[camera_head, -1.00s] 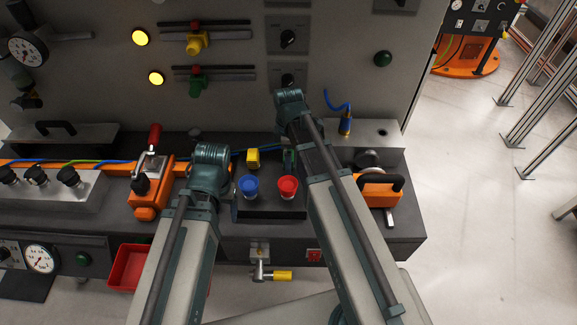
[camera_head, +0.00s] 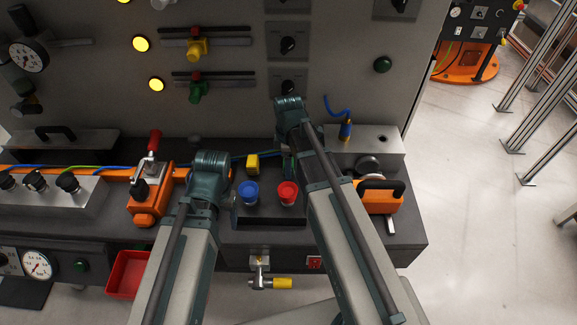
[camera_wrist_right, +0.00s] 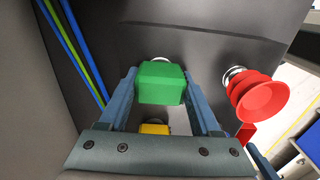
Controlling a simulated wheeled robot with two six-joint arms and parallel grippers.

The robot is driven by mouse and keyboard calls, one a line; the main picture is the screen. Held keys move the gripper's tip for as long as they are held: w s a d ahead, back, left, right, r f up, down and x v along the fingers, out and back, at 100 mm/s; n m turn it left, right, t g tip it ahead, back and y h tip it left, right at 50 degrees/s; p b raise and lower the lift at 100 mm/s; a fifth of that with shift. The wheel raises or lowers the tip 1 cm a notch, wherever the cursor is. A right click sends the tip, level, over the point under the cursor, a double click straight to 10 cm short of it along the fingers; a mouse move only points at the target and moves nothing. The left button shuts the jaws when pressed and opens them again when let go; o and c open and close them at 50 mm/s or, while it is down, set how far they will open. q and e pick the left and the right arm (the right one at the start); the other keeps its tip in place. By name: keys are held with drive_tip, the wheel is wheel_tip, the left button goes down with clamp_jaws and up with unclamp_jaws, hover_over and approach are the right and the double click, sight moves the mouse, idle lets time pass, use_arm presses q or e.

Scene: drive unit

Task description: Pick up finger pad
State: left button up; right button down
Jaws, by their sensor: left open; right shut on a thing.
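A green block (camera_wrist_right: 162,82), which looks like a finger pad, sits between the fingers of my right gripper (camera_wrist_right: 164,88) in the right wrist view, above a round metal piece. The gripper is shut on it. I cannot tell whether the block is clear of the surface below. A similar yellow block (camera_wrist_right: 155,128) is lower in that view; it also shows in the head view (camera_head: 252,163). In the head view my right arm hides most of the green block. My left gripper (camera_head: 230,195) is open, mostly hidden by its own arm, left of the blue cup.
A blue suction cup (camera_head: 248,192) and a red one (camera_head: 287,193) stand between my arms; the red one also shows right of my right gripper (camera_wrist_right: 260,97). An orange clamp (camera_head: 150,200) is at left, an orange unit with a black handle (camera_head: 380,195) at right.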

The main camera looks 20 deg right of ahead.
drive_tip(key=shift+r, duration=0.1)
wheel_tip(320, 180, up, 10)
drive_tip(key=p, duration=1)
use_arm(q)
wheel_tip(320, 180, up, 10)
drive_tip(key=shift+c, duration=0.2)
